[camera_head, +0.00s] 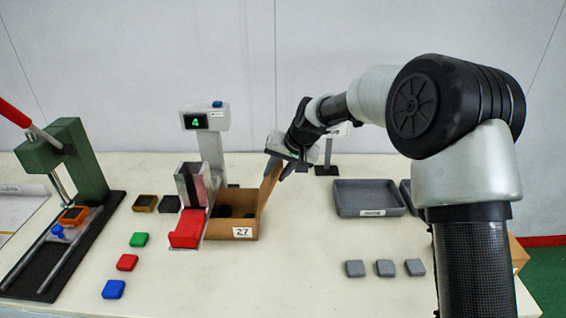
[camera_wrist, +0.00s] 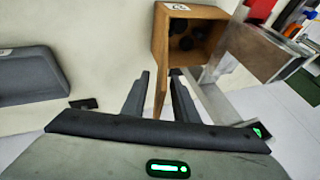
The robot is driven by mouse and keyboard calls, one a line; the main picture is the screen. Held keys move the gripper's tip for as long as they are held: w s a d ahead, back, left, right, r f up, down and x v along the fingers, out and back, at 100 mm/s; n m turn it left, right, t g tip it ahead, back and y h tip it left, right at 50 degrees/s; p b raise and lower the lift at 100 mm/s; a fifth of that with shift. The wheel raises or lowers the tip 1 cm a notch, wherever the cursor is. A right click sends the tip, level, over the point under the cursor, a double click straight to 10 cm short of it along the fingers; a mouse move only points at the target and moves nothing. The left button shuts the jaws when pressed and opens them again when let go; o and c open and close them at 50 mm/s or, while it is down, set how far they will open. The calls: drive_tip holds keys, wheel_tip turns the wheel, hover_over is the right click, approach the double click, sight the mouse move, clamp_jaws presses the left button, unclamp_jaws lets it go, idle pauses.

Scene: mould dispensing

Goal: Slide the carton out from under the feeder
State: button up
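The brown cardboard carton (camera_head: 215,229), labelled 27, stands open on the table with dark pieces inside. Its right flap (camera_head: 269,186) stands up, tilted to the right. The feeder (camera_head: 206,117) rises behind and left of it, with a green 4 on its display, a metal chute and a red part (camera_head: 187,230) beside the carton's left side. My gripper (camera_head: 276,168) is at the flap's top. In the wrist view the carton (camera_wrist: 196,13) is ahead, and my gripper's fingers (camera_wrist: 160,88) stand apart on either side of the flap, with a gap showing on the left.
A grey tray (camera_head: 370,212) lies to the right, with several grey blocks in front. A green press (camera_head: 75,160) stands at left. Green, red and blue blocks (camera_head: 113,289) lie between press and carton. The table in front of the carton is clear.

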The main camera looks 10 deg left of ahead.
drive_tip(key=shift+x, duration=1.4)
clamp_jaws()
